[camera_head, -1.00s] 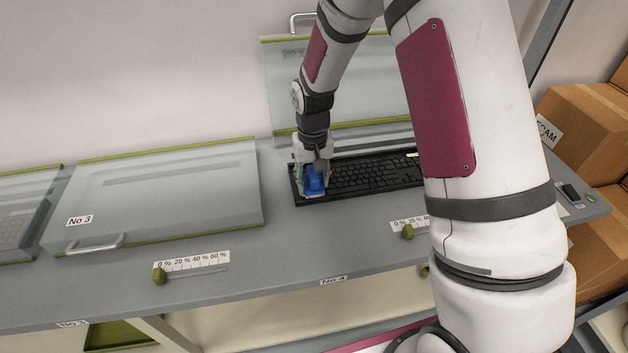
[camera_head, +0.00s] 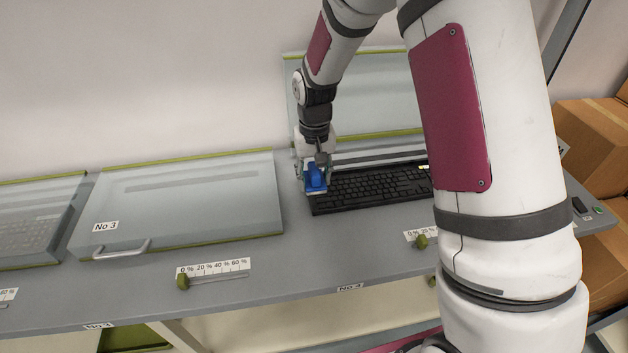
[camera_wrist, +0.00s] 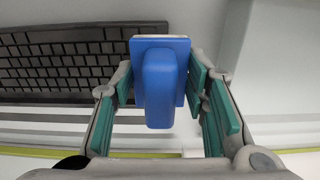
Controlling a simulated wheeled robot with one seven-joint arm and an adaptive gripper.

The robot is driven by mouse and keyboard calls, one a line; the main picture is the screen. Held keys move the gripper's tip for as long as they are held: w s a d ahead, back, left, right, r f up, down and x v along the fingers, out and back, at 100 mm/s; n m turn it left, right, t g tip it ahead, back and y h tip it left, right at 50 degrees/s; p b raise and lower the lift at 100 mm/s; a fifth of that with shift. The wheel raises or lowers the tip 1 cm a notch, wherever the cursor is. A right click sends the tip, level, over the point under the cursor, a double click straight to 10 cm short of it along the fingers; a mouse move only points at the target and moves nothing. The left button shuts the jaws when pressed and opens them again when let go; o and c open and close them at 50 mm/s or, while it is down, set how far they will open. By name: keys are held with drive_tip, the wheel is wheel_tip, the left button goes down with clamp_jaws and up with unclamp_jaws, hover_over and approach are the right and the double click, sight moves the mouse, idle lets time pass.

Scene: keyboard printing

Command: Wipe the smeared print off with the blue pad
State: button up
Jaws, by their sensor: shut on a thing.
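My gripper (camera_head: 315,172) is shut on the blue pad (camera_head: 316,181) at the left end of the black keyboard (camera_head: 375,186). In the wrist view the blue pad (camera_wrist: 160,85) sits between the teal-lined fingers, its handle towards the camera and a pale edge along its top. The keyboard (camera_wrist: 65,62) lies to the left of the pad in that view, and the pad overlaps its end. I cannot tell whether the pad touches the keyboard. No smeared print can be made out; the pad and gripper hide part of the keyboard's end.
An open clear lid (camera_head: 375,95) stands behind the keyboard. A closed lid marked No 3 (camera_head: 190,205) lies to the left. Green slider knobs (camera_head: 183,282) sit along the front of the grey bench (camera_head: 270,300). Cardboard boxes (camera_head: 590,135) stand at the right.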

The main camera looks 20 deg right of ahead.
drive_tip(key=shift+r+p, duration=0.5)
drive_tip(key=shift+r, duration=0.75)
